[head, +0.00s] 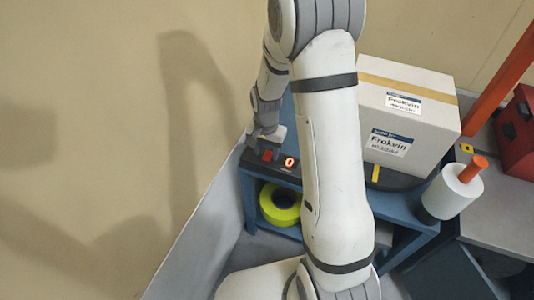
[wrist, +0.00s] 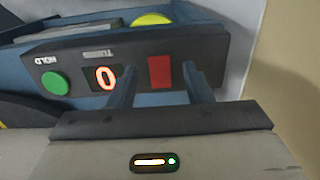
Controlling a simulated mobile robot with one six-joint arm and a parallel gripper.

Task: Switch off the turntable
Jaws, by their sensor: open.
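The turntable (head: 408,183) is a dark disc with a large white carton (head: 408,120) on it, partly hidden behind my arm. Its black control panel (head: 275,170) is at the front left of the blue bench. In the wrist view the panel bears a red rectangular switch (wrist: 160,71), a lit orange "0" display (wrist: 104,78) marked TURNS, and a green HOLD button (wrist: 55,83). The switch also shows in the head view (head: 266,155). My gripper (wrist: 163,84) is open and empty, its fingers on either side of the red switch. I cannot tell whether they touch the panel.
A yellow-green tape roll (head: 280,204) sits on the shelf below the panel. A white film roll with an orange handle (head: 452,190) stands right of the turntable. A red case (head: 517,130) and an orange post (head: 500,80) are further right. A wall is close on the left.

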